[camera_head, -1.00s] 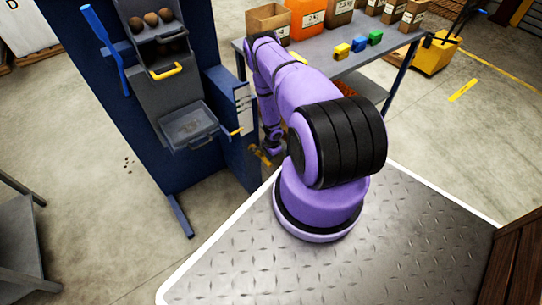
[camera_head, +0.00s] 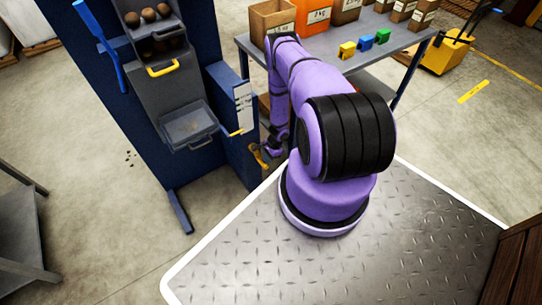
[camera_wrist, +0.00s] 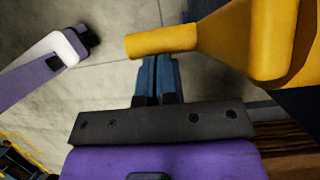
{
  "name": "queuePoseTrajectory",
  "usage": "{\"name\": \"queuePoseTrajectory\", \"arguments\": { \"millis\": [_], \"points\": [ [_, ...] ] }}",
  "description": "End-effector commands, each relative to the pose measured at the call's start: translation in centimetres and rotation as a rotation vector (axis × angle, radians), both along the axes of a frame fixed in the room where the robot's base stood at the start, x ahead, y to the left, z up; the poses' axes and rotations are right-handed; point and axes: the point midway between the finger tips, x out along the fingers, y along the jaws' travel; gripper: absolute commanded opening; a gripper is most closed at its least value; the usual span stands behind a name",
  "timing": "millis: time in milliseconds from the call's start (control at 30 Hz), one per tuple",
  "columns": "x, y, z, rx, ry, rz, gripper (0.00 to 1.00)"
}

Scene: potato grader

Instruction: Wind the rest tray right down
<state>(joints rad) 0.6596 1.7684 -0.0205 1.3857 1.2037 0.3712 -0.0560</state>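The blue grader has a grey tray with a handle (camera_head: 203,139) on its front, seemingly the rest tray, below the potato chute. A white scale plate (camera_head: 243,105) is on the side, with a yellow pointer (camera_head: 237,132) near its lower end. A yellow crank (camera_head: 258,156) is low on the same side, partly hidden by my arm. In the wrist view its handle (camera_wrist: 160,41) and thick arm (camera_wrist: 250,40) cross the top. My gripper (camera_wrist: 158,60) has its dark blue fingers together just below the handle; I cannot tell whether they touch it. Nothing shows between them.
Potatoes (camera_head: 148,15) lie in the chute above a yellow handle (camera_head: 163,69). A blue lever (camera_head: 99,48) is on the grader's left. A grey bench (camera_head: 365,55) with boxes and coloured blocks stands behind my arm. A grey table (camera_head: 20,240) is at left. Open floor lies between.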

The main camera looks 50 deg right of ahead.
Motion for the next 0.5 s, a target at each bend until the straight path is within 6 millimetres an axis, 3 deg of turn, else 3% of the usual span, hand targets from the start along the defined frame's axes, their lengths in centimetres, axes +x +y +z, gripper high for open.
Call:
{"name": "queuePoseTrajectory", "arguments": {
  "millis": [500],
  "points": [
    [0.0,0.93,-1.13,-0.01,0.005,-0.001,0.0]
  ]
}}
